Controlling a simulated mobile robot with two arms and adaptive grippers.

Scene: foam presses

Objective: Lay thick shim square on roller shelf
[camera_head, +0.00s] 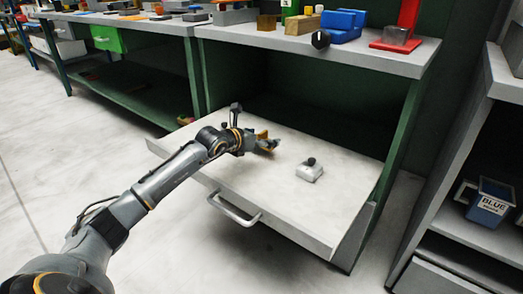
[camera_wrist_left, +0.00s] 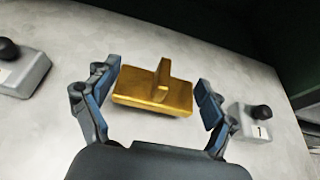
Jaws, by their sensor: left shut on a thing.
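A gold block with an upright fin, which looks like the thick shim (camera_wrist_left: 150,92), is between the fingers of my left gripper (camera_wrist_left: 150,100) in the left wrist view. My left gripper (camera_head: 270,146) is shut on it, over the pale pulled-out shelf (camera_head: 290,210). In the head view only a small gold part of the shim (camera_head: 262,135) shows beside the fingers. I cannot tell whether the shim touches the shelf. My right gripper is not in view.
A grey block with a black knob (camera_head: 311,171) sits on the shelf right of my left gripper. The left wrist view shows two such blocks, one at left (camera_wrist_left: 25,72) and one marked 1 (camera_wrist_left: 250,124). The shelf front has a handle (camera_head: 234,210). The bench top (camera_head: 270,38) overhangs behind.

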